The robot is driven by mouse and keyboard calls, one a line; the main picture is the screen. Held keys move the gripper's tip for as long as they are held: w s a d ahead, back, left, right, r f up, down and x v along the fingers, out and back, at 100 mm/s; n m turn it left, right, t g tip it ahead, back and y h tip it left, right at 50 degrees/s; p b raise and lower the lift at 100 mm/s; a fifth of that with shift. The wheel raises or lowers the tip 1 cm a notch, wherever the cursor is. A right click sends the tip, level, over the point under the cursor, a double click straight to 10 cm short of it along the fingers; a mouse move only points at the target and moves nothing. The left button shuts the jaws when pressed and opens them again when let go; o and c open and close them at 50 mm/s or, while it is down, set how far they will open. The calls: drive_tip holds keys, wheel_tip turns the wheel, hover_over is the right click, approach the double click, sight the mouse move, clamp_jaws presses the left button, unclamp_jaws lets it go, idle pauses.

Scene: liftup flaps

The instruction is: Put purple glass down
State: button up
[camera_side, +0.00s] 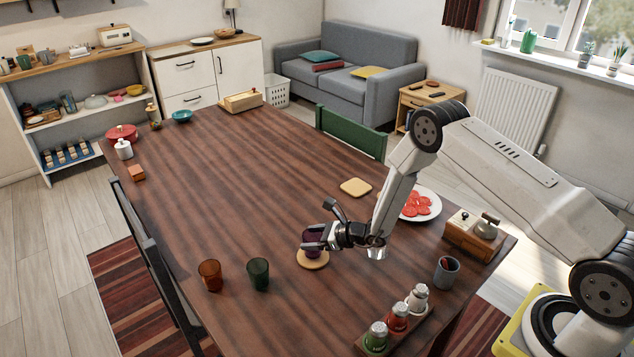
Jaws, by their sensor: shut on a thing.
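The purple glass (312,248) is dark purple and stands upright over a round tan coaster (313,262) in the middle front of the table. My gripper (316,243) is shut on the glass from the right side, and its fingers hide part of it. The base of the glass is at the coaster; I cannot tell whether it touches it or hovers just above.
An amber glass (210,275) and a green glass (258,273) stand left of the coaster. A square tan coaster (355,187) and a plate of tomato slices (420,204) lie behind. A shaker rack (397,326) and grey cup (446,270) are at right. The table's middle (240,190) is clear.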

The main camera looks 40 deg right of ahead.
drive_tip(key=shift+f, duration=0.2)
drive_tip(key=shift+f, duration=0.15)
drive_tip(key=o, duration=1.2)
drive_tip(key=shift+c, duration=0.2)
drive_tip(key=v, duration=0.7)
drive_tip(key=shift+s+r, duration=0.2)
drive_tip(key=shift+s, duration=0.05)
drive_tip(key=shift+d, duration=0.1)
